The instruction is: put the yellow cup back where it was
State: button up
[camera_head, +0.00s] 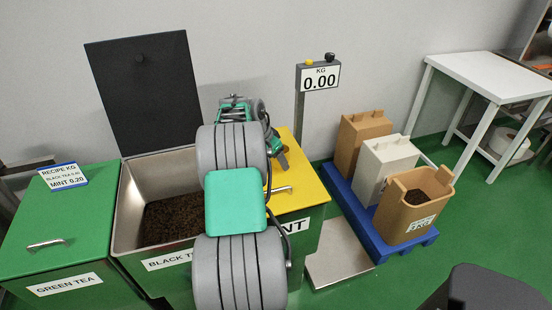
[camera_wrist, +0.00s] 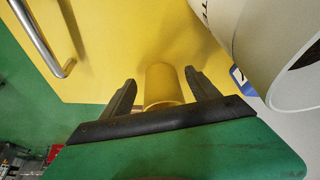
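The yellow cup (camera_wrist: 163,84) shows in the wrist view as a small yellow cylinder between the two dark fingers of my gripper (camera_wrist: 160,76). The fingers stand apart on either side of it, with a visible gap at least on the left, so my gripper looks open around it. The yellow lid (camera_wrist: 95,50) lies behind the cup, of nearly the same colour. In the head view my gripper (camera_head: 281,160) is over the yellow lid of the mint bin (camera_head: 302,186), largely hidden by my arm. I cannot make out the cup there.
The black tea bin (camera_head: 130,215) stands open left of the yellow lid, its black lid (camera_head: 146,90) raised. The green tea bin (camera_head: 70,225) is closed. A scale display (camera_head: 319,77) reads 0.00. A blue pallet (camera_head: 385,243) with three containers stands right.

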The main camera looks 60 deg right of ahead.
jog(key=shift+w+r, duration=0.1)
jog(key=shift+r, duration=0.35)
jog(key=v, duration=1.2)
jog(key=w+a+r+n+t, duration=0.15)
jog(key=w+a+n, duration=0.35)
jog(key=a, duration=0.6)
jog(key=w+a+r+n+t, duration=0.15)
jog(key=w+a+n, duration=0.4)
jog(key=a, duration=0.55)
jog(key=s+a+f+n+y, duration=0.1)
jog(key=a+n, duration=0.3)
jog(key=a, duration=0.5)
jog(key=s+a+f+n+t+y, duration=0.1)
jog(key=s+a+f+n, duration=0.2)
jog(key=a, duration=0.7)
jog(key=s+a+f+n+y, duration=0.2)
jog(key=s+a+n, duration=0.2)
jog(key=a, duration=0.5)
jog(key=shift+a+n+t, duration=0.25)
jog(key=shift+n+t, duration=0.05)
jog(key=shift+n, duration=0.35)
jog(key=shift+d+f, duration=0.1)
jog(key=shift+f, duration=0.05)
